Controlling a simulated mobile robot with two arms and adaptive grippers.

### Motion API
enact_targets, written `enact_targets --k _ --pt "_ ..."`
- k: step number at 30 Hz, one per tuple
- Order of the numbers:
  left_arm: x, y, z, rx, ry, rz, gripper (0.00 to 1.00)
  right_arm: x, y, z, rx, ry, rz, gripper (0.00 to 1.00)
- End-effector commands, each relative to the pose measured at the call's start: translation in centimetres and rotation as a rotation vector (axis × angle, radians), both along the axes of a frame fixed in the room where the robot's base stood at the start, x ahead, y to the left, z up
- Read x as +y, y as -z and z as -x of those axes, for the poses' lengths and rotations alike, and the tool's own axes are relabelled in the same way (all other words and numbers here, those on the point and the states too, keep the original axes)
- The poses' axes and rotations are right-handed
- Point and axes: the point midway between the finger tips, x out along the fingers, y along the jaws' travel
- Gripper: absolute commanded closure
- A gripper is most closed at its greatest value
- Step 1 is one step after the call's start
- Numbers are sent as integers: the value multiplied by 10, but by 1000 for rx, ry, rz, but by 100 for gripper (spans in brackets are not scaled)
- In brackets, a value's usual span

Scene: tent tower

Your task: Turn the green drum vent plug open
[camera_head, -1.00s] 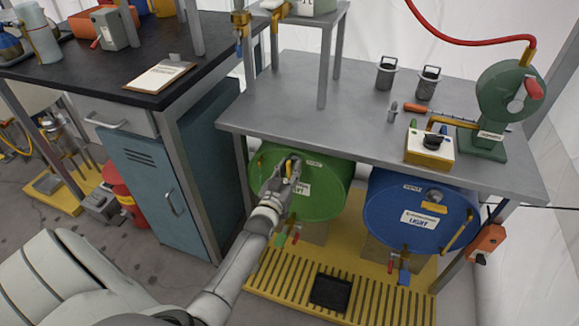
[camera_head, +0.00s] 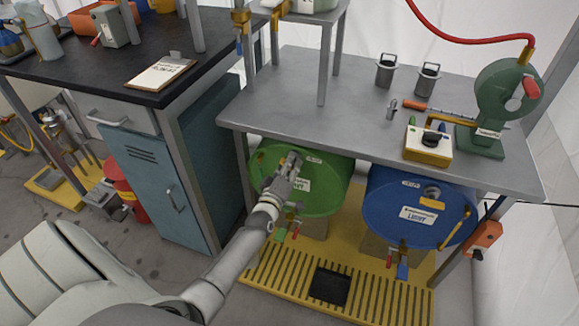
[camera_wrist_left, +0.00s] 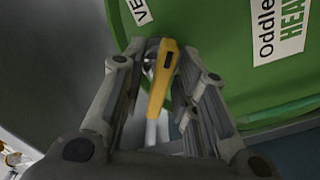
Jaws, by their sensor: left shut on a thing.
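The green drum (camera_head: 325,190) lies on its side under the grey bench, with its round end facing me. My left gripper (camera_head: 291,166) is at the upper part of that end. In the left wrist view, the yellow vent plug handle (camera_wrist_left: 162,80) sits between the two fingers of my left gripper (camera_wrist_left: 158,68), which is shut on it. The handle slants slightly in that view. In the head view the gripper hides most of the plug. The green drum (camera_wrist_left: 215,30) fills the upper right of the wrist view. My right gripper is not in view.
A blue drum (camera_head: 395,215) lies to the right. Both drums are over a yellow slatted platform (camera_head: 285,285). The grey bench (camera_head: 300,105) overhangs them closely. A teal cabinet (camera_head: 150,190) stands to the left. Small taps (camera_head: 290,225) hang below the green drum's face.

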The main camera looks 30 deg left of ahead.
Motion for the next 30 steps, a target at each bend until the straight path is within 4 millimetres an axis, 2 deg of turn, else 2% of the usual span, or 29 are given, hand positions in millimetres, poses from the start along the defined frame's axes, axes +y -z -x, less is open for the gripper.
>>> enact_targets --k 12,27,28,30 --pt "0 3 1 -32 0 156 96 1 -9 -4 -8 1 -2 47" --pt "-1 2 1 -36 0 169 96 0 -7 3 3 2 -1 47" --pt "0 2 1 -36 0 169 68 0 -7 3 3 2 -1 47" --pt "0 2 1 -36 0 169 68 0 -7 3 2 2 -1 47"
